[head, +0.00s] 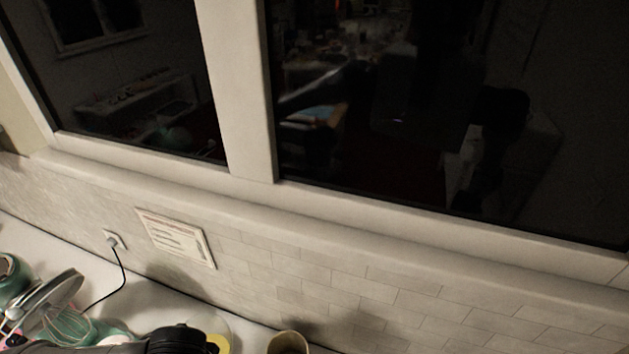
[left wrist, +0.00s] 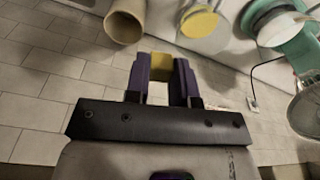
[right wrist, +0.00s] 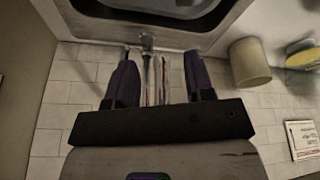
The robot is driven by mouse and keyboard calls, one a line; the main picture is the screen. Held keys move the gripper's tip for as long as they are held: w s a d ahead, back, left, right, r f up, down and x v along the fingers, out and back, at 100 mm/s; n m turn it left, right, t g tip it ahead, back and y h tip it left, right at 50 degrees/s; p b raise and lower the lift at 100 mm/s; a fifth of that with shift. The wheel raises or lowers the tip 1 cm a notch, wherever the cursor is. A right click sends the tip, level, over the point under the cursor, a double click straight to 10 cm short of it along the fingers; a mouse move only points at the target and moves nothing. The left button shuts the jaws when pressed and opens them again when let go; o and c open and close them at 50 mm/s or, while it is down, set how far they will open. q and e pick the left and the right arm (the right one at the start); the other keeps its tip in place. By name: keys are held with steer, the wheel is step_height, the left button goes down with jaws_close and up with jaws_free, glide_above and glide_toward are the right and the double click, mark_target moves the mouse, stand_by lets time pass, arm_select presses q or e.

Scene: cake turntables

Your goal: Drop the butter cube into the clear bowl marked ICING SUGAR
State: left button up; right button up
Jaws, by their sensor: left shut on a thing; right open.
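My left gripper (left wrist: 160,78) is shut on a yellow butter cube (left wrist: 160,65), held between its purple fingers in the left wrist view. A clear round bowl with yellow contents (left wrist: 198,23) stands beyond the cube; it also shows in the right wrist view (right wrist: 303,59) and at the bottom edge of the head view (head: 219,343). I cannot read any ICING SUGAR marking, so I cannot tell which bowl bears it. My right gripper (right wrist: 160,80) is open and empty, with a tap seen between its fingers. Neither gripper's fingers show in the head view.
A beige cylindrical pot (left wrist: 125,22) stands near the clear bowl, also in the head view (head: 288,343). A turquoise mixer (left wrist: 285,30) and wire whisk (head: 68,327) are close by. A sink (right wrist: 150,15) lies near my right gripper. A tiled wall and window back the counter.

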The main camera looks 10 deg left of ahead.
arm_select(q)
steer(key=w+r+p, duration=0.1)
steer(key=w+r, duration=0.2)
steer(key=r, duration=0.4)
steer(key=shift+w+r, duration=0.3)
steer(key=shift+r, duration=0.1)
stand_by(0.3)
